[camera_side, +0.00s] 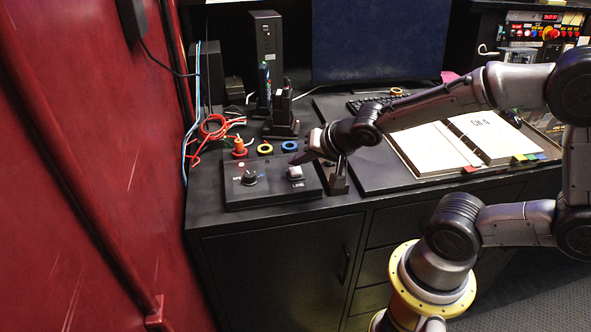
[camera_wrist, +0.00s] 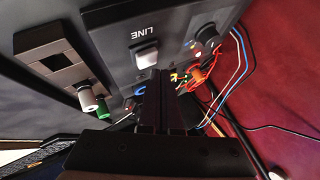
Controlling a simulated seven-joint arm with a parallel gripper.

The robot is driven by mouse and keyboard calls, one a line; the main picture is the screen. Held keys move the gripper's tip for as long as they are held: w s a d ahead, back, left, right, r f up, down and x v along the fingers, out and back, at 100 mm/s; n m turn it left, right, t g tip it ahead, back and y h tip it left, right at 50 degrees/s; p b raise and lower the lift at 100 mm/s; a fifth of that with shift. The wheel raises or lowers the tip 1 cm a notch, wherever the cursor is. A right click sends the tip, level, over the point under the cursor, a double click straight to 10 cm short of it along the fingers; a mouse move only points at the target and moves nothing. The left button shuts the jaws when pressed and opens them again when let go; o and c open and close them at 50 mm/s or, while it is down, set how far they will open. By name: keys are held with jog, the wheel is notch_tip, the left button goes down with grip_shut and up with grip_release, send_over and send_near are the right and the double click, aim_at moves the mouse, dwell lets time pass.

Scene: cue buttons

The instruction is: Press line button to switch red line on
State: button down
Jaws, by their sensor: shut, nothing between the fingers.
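The black control box (camera_side: 270,190) sits near the front left of the desk. The pale square line button (camera_side: 295,173) is on its top right, above a LINE label; it also shows in the wrist view (camera_wrist: 146,55), beside the word LINE. My gripper (camera_side: 294,160) is shut and empty, its tip just behind and above the button in the side view. In the wrist view the shut fingers (camera_wrist: 166,74) end close to the button, with a small gap in the picture. I cannot tell whether they touch it. No lit red line is clearly visible.
A dark knob (camera_side: 249,178) is on the box's left side. Yellow (camera_side: 265,148) and blue (camera_side: 289,146) rings and an orange connector (camera_side: 240,148) stand behind the box. Black holders with radios (camera_side: 281,115) stand farther back. An open binder (camera_side: 460,145) lies right. A red wall (camera_side: 90,170) bounds the left.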

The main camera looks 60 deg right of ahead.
jog(key=shift+r, duration=0.2)
jog(key=shift+r, duration=2.4)
notch_tip(320, 180, up, 5)
jog(key=t, duration=0.1)
send_over(299, 173)
jog(key=a, duration=0.1)
jog(key=s+a+r+n, duration=0.1)
jog(key=s+r+n, duration=0.15)
jog(key=s, duration=0.25)
jog(key=s+a+f+n+g, duration=0.1)
jog(key=s+n+g, duration=0.1)
jog(key=s+n, duration=0.2)
jog(key=s+a+f+n+g+y, duration=0.1)
jog(key=s+n, duration=0.3)
jog(key=s, duration=0.5)
jog(key=shift+a+f+g, duration=0.15)
jog(key=shift+f+g, duration=0.25)
jog(key=shift+g, duration=0.3)
